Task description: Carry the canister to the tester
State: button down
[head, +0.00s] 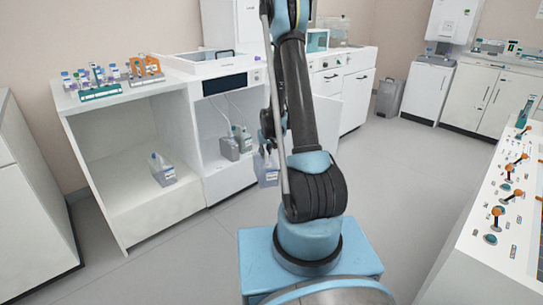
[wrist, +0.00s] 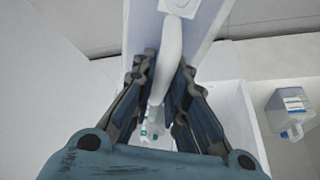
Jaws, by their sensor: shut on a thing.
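My gripper (wrist: 167,64) is shut on the pale handle of a canister (head: 267,171). In the head view the canister hangs upright below the gripper, beside my arm and clear of the floor. In the wrist view the white handle (wrist: 170,45) runs between the fingers. A white machine with a dark display (head: 225,84) stands behind the canister to the left. Its open lower bay holds two grey containers (head: 229,148) with thin tubes. I cannot tell for sure which unit is the tester.
Another translucent canister (head: 163,171) stands in the open white cabinet (head: 119,213) at left; it also shows in the wrist view (wrist: 288,110). Racks of tubes (head: 100,92) sit on top. A control console (head: 483,238) is at right. The grey floor (head: 400,165) between is clear.

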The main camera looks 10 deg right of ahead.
jog(key=w+a+f+n+y, duration=0.1)
jog(key=w+a+f, duration=0.3)
jog(key=w+a, duration=1.2)
jog(key=w+a+f+n, duration=0.4)
jog(key=w+a, duration=1.3)
jog(key=w, duration=0.5)
jog(key=shift+a+f+g+y, duration=0.2)
jog(key=shift+a+g+y, duration=0.1)
jog(key=shift+g+y, duration=0.1)
dwell(0.4)
jog(key=shift+w, duration=0.1)
jog(key=shift+s+d+f, duration=0.15)
jog(key=shift+s+f, duration=0.1)
jog(key=shift+s, duration=0.05)
dwell(0.7)
jog(key=shift+f, duration=0.35)
dwell(0.6)
jog(key=c, duration=1.5)
grip_release()
